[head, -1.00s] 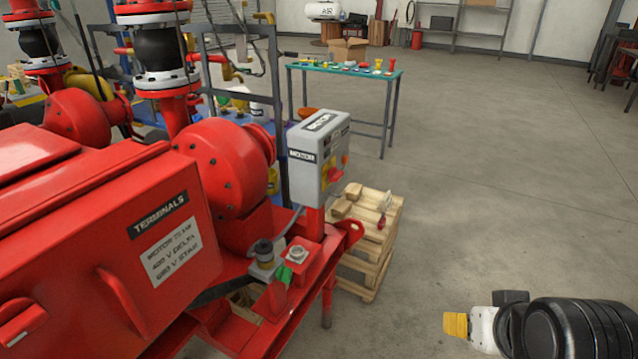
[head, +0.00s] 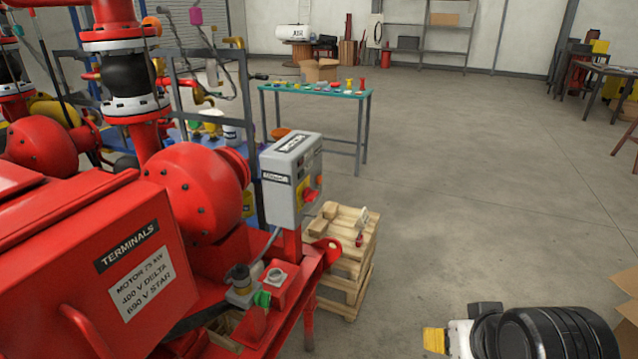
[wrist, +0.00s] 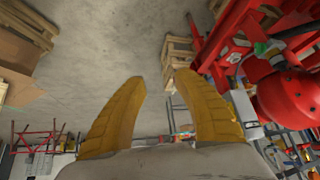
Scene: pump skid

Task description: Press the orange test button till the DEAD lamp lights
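I cannot make out an orange test button or a DEAD lamp in either view. A small white and red item (head: 362,226) is on the wooden pallet stack (head: 345,262) in the head view, too small to identify. A grey switch box (head: 284,190) with a red handle on a yellow plate stands just left of the pallets. My gripper (head: 434,340) is at the lower right of the head view, over floor and well apart from the box and pallets. In the wrist view my gripper (wrist: 160,80) has its two yellow fingers apart, with nothing between them.
The red pump skid with its terminals box (head: 125,265) fills the left side. A green-topped bench (head: 318,90) with small items stands behind the switch box. Cardboard boxes (head: 625,315) are at the right edge.

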